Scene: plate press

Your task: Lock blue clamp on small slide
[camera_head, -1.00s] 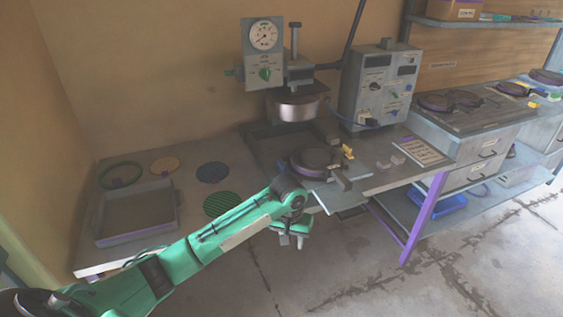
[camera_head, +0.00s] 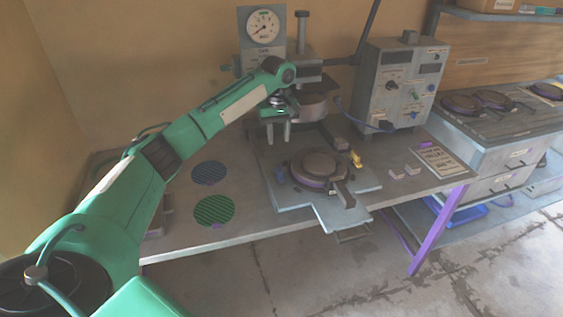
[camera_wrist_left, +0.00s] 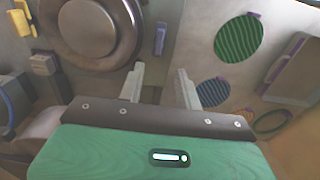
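The small slide (camera_head: 332,213) is a pale grey plate at the bench's front edge, carrying a dark round plate (camera_head: 318,165). A small blue-purple clamp block (camera_wrist_left: 160,38) sits beside the round plate in the left wrist view; in the head view it appears small at the round plate's left (camera_head: 280,174). A yellow clamp (camera_head: 355,159) is on the other side; it also shows in the left wrist view (camera_wrist_left: 42,64). My left gripper (camera_head: 278,135) is above and behind the slide, apart from the blue clamp. Its two fingers (camera_wrist_left: 160,88) are apart and empty. My right gripper is out of view.
The press with its gauge (camera_head: 262,27) stands behind my left gripper. A control box (camera_head: 398,85) is at its right. Blue (camera_head: 210,173) and green (camera_head: 214,209) mesh discs lie on the bench left of the slide. A sign (camera_head: 437,160) lies at the right.

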